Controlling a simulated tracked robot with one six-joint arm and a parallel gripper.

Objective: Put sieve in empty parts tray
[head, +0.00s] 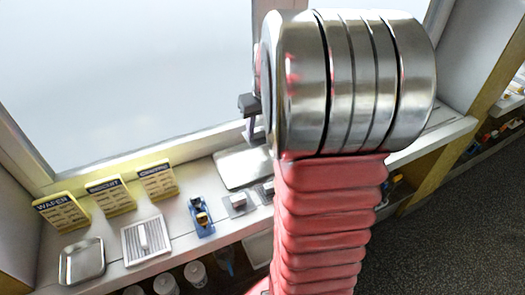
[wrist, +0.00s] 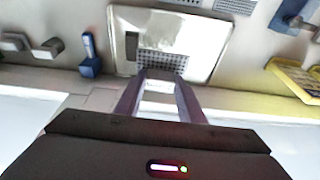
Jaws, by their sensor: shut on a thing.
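My gripper (wrist: 162,80) shows in the wrist view with its two purple fingers shut on a small grey mesh piece, the sieve (wrist: 162,63). Behind the sieve is a shiny silver tray (wrist: 208,48) with rounded corners. I cannot tell whether the sieve touches it or is above it. The same tray seems to show in the head view (head: 238,165), partly hidden by my arm. In the head view my gripper (head: 249,128) is mostly hidden behind my wrist and the sieve cannot be made out. Another shiny tray (head: 82,262) lies empty at the shelf's left end.
Yellow signs (head: 111,196) line the window edge. A blue item (wrist: 90,58) stands beside the silver tray in the wrist view.

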